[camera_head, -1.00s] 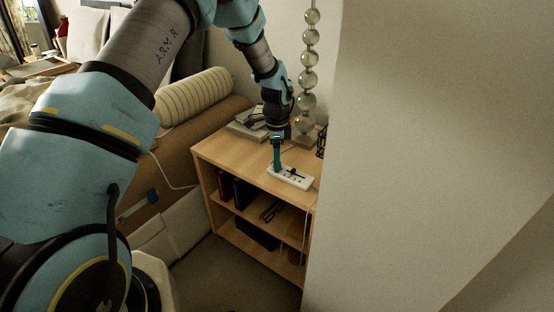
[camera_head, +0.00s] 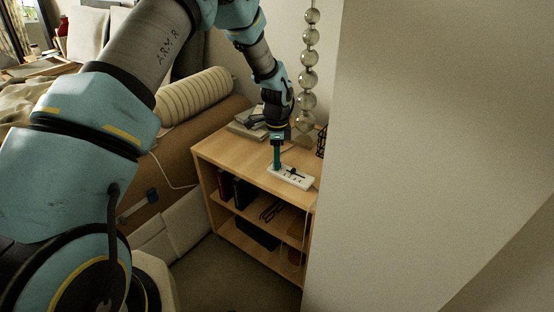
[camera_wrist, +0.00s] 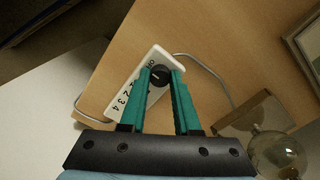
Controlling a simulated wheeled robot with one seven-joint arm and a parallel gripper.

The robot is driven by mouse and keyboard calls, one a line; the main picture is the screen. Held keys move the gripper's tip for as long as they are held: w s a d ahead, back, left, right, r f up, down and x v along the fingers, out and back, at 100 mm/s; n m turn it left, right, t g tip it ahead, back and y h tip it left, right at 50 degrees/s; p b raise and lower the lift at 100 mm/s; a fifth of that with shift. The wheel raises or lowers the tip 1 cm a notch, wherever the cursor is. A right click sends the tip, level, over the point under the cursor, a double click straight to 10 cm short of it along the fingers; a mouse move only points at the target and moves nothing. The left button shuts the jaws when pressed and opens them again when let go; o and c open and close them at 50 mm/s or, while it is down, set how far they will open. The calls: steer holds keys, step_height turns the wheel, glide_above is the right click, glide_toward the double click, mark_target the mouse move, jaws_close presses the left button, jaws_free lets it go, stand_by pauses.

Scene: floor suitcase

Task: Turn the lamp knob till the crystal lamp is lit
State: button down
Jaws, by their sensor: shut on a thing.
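The crystal lamp (camera_head: 308,76), a column of clear glass balls, stands at the back right of the wooden shelf unit. One ball also shows in the wrist view (camera_wrist: 277,155), beside its square base (camera_wrist: 258,112); I see no clear glow in it. A white control box (camera_head: 296,179) lies on the shelf top, with printed numbers and a cord. The round black lamp knob (camera_wrist: 160,76) sits at one end of the box. My gripper (camera_wrist: 161,78) points down with its green fingers on both sides of the knob, shut on it. In the head view my gripper (camera_head: 277,165) hides the knob.
The shelf unit (camera_head: 225,153) has books and dark items on its lower shelves. A stack of books (camera_head: 246,125) lies at the back left of its top. A wall (camera_head: 430,150) stands close on the right. A framed thing (camera_wrist: 306,45) lies nearby.

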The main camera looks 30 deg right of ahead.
stand_by(0.4)
steer(key=n, duration=0.4)
steer(key=shift+n, duration=0.4)
steer(key=n, duration=0.4)
steer(key=shift+n, duration=0.3)
steer(key=n, duration=0.4)
steer(key=shift+n+p, duration=0.3)
steer(key=shift+p, duration=0.1)
steer(key=shift+n, duration=1.9)
steer(key=c, duration=0.6)
jaws_free()
